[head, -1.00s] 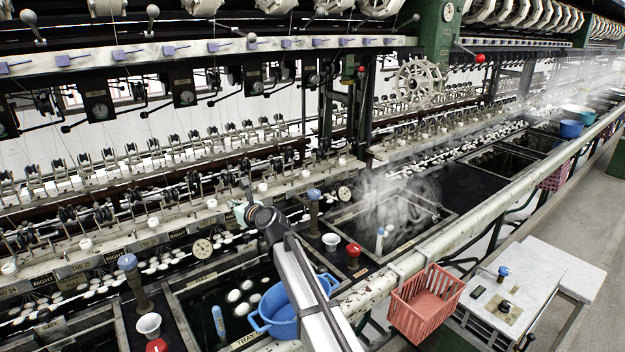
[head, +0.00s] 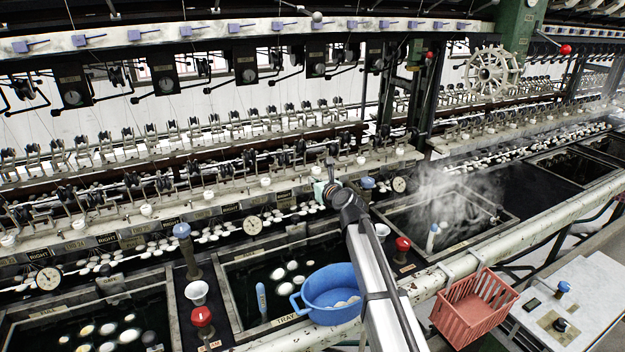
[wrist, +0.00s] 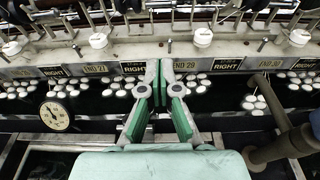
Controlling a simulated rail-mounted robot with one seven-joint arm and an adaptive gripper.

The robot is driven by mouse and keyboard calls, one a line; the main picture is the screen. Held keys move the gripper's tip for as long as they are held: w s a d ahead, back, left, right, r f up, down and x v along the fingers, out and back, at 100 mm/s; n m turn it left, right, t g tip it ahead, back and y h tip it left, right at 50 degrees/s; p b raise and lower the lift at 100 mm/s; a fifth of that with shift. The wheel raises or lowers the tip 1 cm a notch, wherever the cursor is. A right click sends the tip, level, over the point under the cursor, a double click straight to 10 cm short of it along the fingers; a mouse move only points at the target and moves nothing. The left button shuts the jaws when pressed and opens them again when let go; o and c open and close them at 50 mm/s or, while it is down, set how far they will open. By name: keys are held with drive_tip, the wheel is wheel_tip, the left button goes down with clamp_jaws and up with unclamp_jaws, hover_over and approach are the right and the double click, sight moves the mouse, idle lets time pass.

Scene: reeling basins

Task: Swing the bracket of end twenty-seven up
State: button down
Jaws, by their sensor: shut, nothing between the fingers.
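My gripper (head: 322,188), with green-padded fingers, is above the basins' back edge, in front of the row of end plates. In the wrist view my gripper (wrist: 160,78) is shut and empty, its tips between two plates.
A round dial (wrist: 55,115) stands at the left of the wrist view, and a dark post (wrist: 280,148) at the right. A blue pan (head: 331,294) hangs at the basin's front. A red basket (head: 474,308) is on the front rail. Steam rises from the right basin (head: 455,215).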

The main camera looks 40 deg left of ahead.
sight(287, 159)
drive_tip(key=r+p+x, duration=0.2)
drive_tip(key=x, duration=0.9)
drive_tip(key=shift+w+a+r+p, duration=0.2)
drive_tip(key=shift+a+r+p, duration=0.1)
drive_tip(key=shift+a+r, duration=0.05)
drive_tip(key=shift+w+a+r+p, duration=0.2)
drive_tip(key=shift+a+r+p, duration=0.1)
drive_tip(key=shift+r+p, duration=0.5)
